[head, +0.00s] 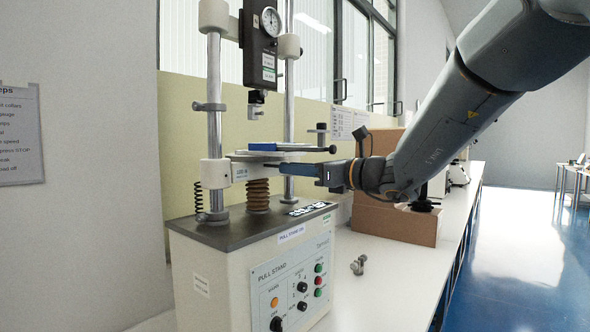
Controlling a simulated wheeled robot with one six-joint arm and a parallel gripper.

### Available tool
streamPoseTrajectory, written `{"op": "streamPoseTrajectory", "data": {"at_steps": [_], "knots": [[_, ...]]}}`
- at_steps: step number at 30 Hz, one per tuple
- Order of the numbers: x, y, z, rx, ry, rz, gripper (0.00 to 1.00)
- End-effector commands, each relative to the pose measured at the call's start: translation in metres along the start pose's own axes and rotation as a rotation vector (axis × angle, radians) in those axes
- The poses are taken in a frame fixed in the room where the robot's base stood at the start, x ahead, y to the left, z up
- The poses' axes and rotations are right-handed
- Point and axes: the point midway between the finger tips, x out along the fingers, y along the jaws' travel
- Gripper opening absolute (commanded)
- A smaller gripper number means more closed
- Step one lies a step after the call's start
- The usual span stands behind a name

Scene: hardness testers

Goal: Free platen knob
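The pull stand (255,265) is on the bench, with a flat platen (240,168) carried above a brown bellows (257,195) between two steel columns. A blue bar with a dark end (290,147) lies across the platen top. A small black-topped knob on a post (321,128) stands upright at the platen's right side; I cannot tell whether it is the platen knob. My gripper (292,169) reaches in from the right, level with the platen edge and below the blue bar. Its fingers are seen edge-on, so their gap and anything between them are hidden.
A dial gauge (270,22) and its black head hang above the platen. A cardboard box (395,222) stands behind my arm. A small metal part (358,265) lies on the white bench (385,285), which is clear around it. A wall is close on the left.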

Motion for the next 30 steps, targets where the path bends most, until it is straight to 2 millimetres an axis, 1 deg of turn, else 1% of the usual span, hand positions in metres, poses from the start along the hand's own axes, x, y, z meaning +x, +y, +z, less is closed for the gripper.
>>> {"op": "streamPoseTrajectory", "data": {"at_steps": [5, 11, 20, 30], "knots": [[-0.0002, -0.0006, -0.0001, -0.005, 0.000, -0.001, 0.00], [0.0001, -0.0015, -0.0012, -0.059, -0.002, -0.002, 0.00], [0.0005, -0.0022, -0.0037, -0.249, -0.002, -0.002, 0.00], [0.0003, -0.0021, -0.0020, -0.457, -0.002, -0.002, 0.00]]}}
